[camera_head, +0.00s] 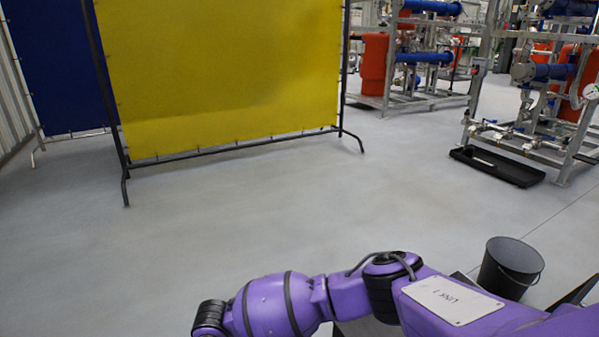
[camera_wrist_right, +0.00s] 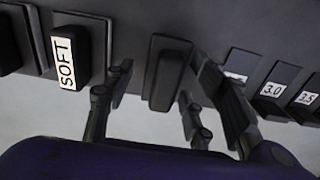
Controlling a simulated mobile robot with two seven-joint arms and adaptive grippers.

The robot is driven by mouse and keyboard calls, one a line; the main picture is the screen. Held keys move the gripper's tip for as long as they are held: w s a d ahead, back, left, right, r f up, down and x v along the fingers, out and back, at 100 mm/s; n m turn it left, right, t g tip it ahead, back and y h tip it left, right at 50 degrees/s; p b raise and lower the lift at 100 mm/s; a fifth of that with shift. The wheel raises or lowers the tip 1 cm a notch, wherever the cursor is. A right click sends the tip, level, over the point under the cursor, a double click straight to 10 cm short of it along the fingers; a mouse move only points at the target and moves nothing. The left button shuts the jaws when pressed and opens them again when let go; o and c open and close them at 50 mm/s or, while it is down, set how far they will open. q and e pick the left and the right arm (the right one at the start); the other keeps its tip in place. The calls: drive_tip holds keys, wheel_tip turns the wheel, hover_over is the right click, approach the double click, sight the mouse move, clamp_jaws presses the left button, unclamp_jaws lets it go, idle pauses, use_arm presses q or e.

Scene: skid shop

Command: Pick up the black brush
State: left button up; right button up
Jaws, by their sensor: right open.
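In the right wrist view a plain black block (camera_wrist_right: 168,72) juts from a dark grey panel (camera_wrist_right: 130,22). It may be the black brush, but no bristles show. My right gripper (camera_wrist_right: 157,88) is open, with one finger on each side of this block. The fingers look apart from it, though contact on the right side is hard to judge. To the left, another black block with a white SOFT label (camera_wrist_right: 66,62) sits in its own place on the panel. My left gripper is in neither view.
Labels 3.0 (camera_wrist_right: 272,89) and 3.5 (camera_wrist_right: 307,97) mark slots right of the fingers. In the head view a dark bucket (camera_head: 511,268) stands on the floor beside my purple arm. A yellow screen (camera_head: 220,75) stands farther back. Open floor lies between.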

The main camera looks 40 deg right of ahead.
drive_tip(key=shift+w+r, duration=0.1)
drive_tip(key=shift+r, duration=0.05)
drive_tip(key=c, duration=1.1)
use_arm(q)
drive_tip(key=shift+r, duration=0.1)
use_arm(e)
drive_tip(key=shift+r, duration=0.1)
